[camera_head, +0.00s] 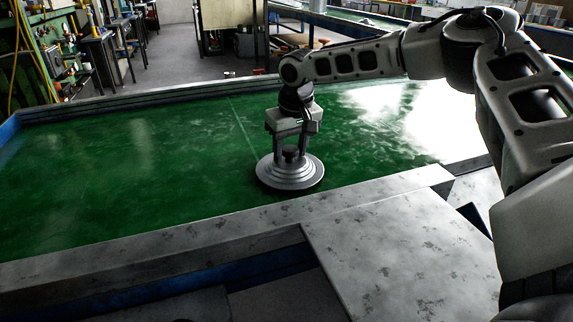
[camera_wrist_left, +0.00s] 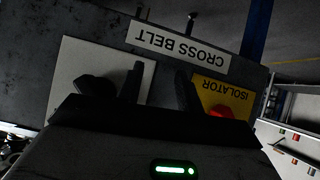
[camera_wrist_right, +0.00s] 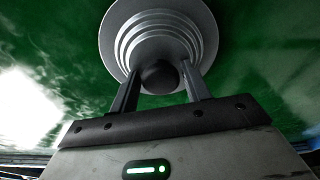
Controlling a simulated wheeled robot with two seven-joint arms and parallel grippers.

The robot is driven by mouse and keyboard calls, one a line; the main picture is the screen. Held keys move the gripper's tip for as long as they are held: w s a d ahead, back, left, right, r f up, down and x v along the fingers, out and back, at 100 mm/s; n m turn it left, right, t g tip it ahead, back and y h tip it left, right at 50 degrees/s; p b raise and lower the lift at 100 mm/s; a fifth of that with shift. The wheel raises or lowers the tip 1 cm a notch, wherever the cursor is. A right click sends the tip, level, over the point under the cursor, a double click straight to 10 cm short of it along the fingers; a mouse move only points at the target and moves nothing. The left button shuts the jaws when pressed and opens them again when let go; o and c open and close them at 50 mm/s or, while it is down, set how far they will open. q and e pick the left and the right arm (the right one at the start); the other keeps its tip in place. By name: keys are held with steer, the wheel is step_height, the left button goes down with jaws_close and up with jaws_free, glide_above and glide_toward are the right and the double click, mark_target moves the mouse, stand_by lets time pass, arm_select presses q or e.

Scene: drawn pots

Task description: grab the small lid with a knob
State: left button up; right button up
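The small lid (camera_head: 290,176) is a grey, stepped round disc with a dark knob (camera_head: 290,154) on top. It lies flat on the green surface. My right gripper (camera_head: 291,147) points down over it, with one finger on each side of the knob. The right wrist view shows the lid (camera_wrist_right: 158,30) and its knob (camera_wrist_right: 160,77) between the spread fingers, with small gaps at the sides, so the gripper looks open. My left gripper (camera_wrist_left: 160,82) is open and empty in the left wrist view, and is not in the head view.
The green surface (camera_head: 120,170) is clear around the lid and has a grey metal rim (camera_head: 200,236) at the front. A grey plate (camera_head: 400,255) lies at front right. The left wrist view shows a CROSS BELT label (camera_wrist_left: 178,46) and a yellow ISOLATOR label (camera_wrist_left: 222,94).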

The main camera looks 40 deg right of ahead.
mark_target(289, 147)
steer(key=shift+s+f, duration=0.15)
steer(key=shift+f, duration=0.1)
steer(key=c, duration=0.5)
steer(key=shift+r, duration=0.1)
steer(key=shift+r+p, duration=1.55)
steer(key=shift+r, duration=0.45)
